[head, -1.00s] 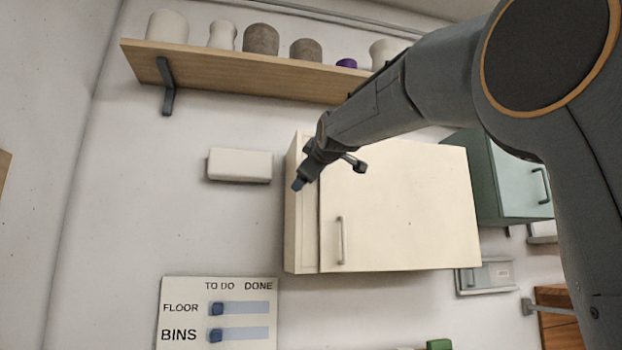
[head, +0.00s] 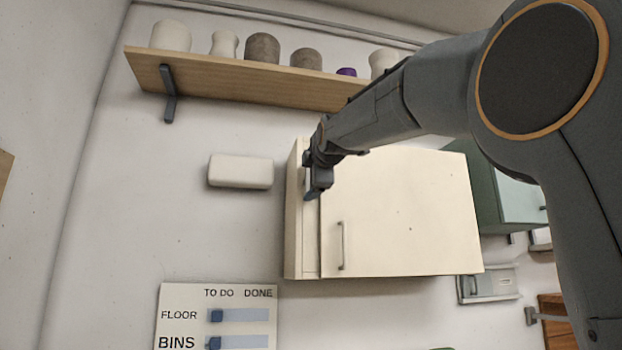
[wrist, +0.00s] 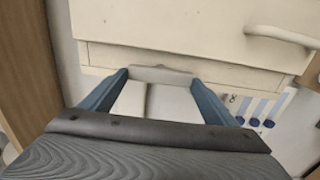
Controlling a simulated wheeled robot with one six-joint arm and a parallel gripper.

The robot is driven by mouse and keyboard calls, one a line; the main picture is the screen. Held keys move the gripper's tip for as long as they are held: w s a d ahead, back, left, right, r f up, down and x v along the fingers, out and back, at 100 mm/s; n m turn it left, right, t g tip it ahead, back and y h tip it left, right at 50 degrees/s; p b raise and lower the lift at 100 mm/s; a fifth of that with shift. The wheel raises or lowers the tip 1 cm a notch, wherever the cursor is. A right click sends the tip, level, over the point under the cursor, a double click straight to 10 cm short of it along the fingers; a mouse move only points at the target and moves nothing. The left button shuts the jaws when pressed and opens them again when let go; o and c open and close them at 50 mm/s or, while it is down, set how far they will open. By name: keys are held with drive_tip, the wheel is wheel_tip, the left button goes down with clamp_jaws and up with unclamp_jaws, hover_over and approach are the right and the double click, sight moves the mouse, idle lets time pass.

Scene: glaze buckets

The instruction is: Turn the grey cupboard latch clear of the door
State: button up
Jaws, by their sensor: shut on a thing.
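The cream cupboard (head: 405,215) hangs on the wall with its door shut and a bar handle (head: 341,245) near the door's left edge. My gripper (head: 317,190) is at the upper left of the door, over the narrow strip beside it. In the wrist view my gripper (wrist: 160,77) has its two blue fingers on either end of a small light grey latch (wrist: 160,74) and is shut on it. The latch lies across between the fingertips near the door's edge. I cannot tell whether it overlaps the door. My gripper hides the latch in the head view.
A wooden shelf (head: 240,82) with several pots runs above the cupboard. A white box (head: 240,171) is on the wall to the left. A board with sliders (head: 216,290) hangs below left. A green cupboard (head: 490,190) stands to the right.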

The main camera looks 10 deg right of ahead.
idle(0.4)
drive_tip(key=o, duration=1)
drive_tip(key=shift+o, duration=0.2)
drive_tip(key=s+b, duration=0.3)
drive_tip(key=s, duration=0.4)
drive_tip(key=shift+s, duration=0.4)
